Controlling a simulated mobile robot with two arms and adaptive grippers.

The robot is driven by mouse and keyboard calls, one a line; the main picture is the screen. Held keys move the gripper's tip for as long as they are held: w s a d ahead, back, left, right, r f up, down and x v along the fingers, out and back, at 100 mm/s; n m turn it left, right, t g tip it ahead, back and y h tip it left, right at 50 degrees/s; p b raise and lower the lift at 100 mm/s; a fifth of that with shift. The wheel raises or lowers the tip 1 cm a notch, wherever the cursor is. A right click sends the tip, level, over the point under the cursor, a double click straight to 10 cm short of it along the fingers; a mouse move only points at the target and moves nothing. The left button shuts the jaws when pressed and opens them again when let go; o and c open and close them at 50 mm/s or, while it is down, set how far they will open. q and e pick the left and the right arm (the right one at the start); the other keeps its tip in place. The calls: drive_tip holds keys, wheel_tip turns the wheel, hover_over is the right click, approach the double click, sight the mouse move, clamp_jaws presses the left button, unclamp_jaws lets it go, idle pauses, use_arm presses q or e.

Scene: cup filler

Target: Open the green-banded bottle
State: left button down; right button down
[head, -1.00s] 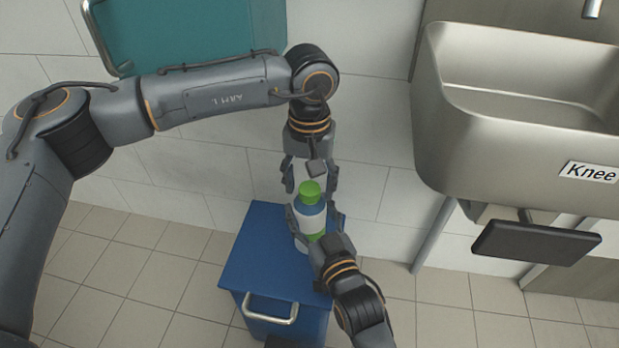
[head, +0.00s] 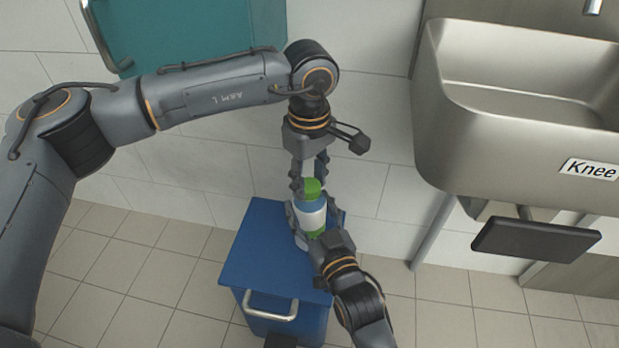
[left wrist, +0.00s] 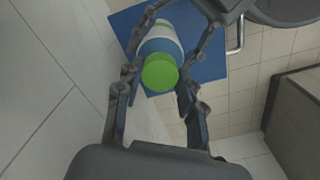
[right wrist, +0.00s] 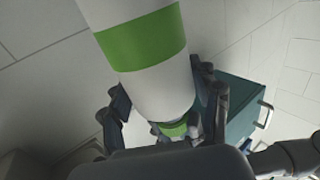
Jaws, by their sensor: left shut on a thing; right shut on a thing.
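The green-banded bottle (head: 311,217) has a green cap (head: 311,188), a blue shoulder and a white body with a green band. It stands nearly upright above the blue box, and the cap sits on its top. My left gripper (head: 309,187) comes from above, shut on the cap; the left wrist view shows the cap (left wrist: 160,72) between its fingers. My right gripper (head: 311,238) comes from below right, shut on the bottle's body. In the right wrist view the white body and green band (right wrist: 142,40) fill the space between its fingers. The bottle's base is partly hidden.
A blue box (head: 262,262) with a metal handle stands on the tiled floor below. A steel sink (head: 520,110) with a dark knee pad (head: 537,239) is at the right. A teal container (head: 190,35) is at the upper left. The left floor is clear.

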use_arm(q)
drive_tip(key=n, duration=0.9)
drive_tip(key=shift+n, duration=0.3)
drive_tip(key=n, duration=0.9)
drive_tip(key=shift+n, duration=0.3)
drive_tip(key=n, duration=0.5)
drive_tip(key=shift+n, duration=0.4)
drive_tip(key=shift+r, duration=0.15)
drive_tip(key=shift+r, duration=1)
